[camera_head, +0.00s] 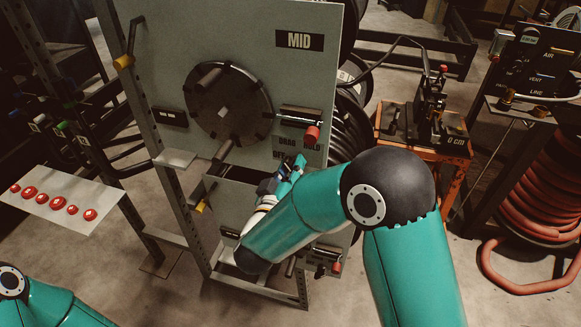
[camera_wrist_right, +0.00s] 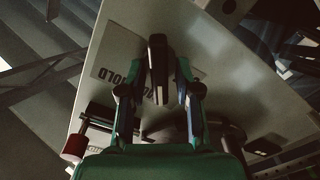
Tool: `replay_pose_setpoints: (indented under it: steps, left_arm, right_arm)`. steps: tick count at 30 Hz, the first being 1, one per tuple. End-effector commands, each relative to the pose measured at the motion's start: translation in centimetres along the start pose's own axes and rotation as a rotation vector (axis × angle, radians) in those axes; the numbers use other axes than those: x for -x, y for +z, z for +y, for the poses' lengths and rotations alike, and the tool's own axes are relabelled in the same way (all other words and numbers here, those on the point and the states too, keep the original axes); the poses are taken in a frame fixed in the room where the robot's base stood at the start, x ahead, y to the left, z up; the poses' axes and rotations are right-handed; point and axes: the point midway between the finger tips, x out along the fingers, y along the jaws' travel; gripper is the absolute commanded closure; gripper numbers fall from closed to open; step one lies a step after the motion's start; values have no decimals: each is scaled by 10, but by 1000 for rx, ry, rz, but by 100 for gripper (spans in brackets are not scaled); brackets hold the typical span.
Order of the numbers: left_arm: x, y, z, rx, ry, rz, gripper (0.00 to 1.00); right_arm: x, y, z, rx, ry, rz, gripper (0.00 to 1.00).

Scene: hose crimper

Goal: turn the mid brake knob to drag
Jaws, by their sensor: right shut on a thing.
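The mid panel (camera_head: 160,60) stands upright with a "MID" label (camera_head: 299,41) at its upper right. The brake legend (camera_head: 310,148) reads DRAG, HOLD and OFF below a red-tipped handle (camera_head: 312,133). My right gripper (camera_head: 291,170) is at the panel just below this legend. My left gripper is out of view.
A dark round reel hub (camera_head: 228,105) with protruding handles is left of the legend. A shelf with several red caps (camera_head: 50,201) is at left. An orange cart (camera_head: 440,147) and a coiled red hose (camera_head: 545,200) are at right. The floor between is partly clear.

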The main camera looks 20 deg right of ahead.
Motion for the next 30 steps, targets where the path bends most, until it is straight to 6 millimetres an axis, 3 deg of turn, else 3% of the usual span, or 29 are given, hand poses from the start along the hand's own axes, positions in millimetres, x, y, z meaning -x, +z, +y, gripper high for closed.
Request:
replay_pose_setpoints:
  steps: [5, 12, 13, 15, 25, 30]
  left_arm:
    - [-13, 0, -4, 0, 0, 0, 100]
    - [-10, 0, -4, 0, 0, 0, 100]
    - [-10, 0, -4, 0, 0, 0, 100]
    - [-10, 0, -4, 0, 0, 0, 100]
    - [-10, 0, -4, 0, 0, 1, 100]
    - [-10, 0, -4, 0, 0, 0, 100]
  right_arm:
    - [0, 4, -3, -59, -5, -2, 100]
    - [1, 2, -1, -63, -7, -4, 100]
    - [1, 2, -1, -63, -7, -5, 66]
    - [1, 3, -1, -63, -7, -5, 59]
    - [3, 1, 0, -64, -4, -3, 59]
    - [21, 1, -1, -65, -6, -1, 59]
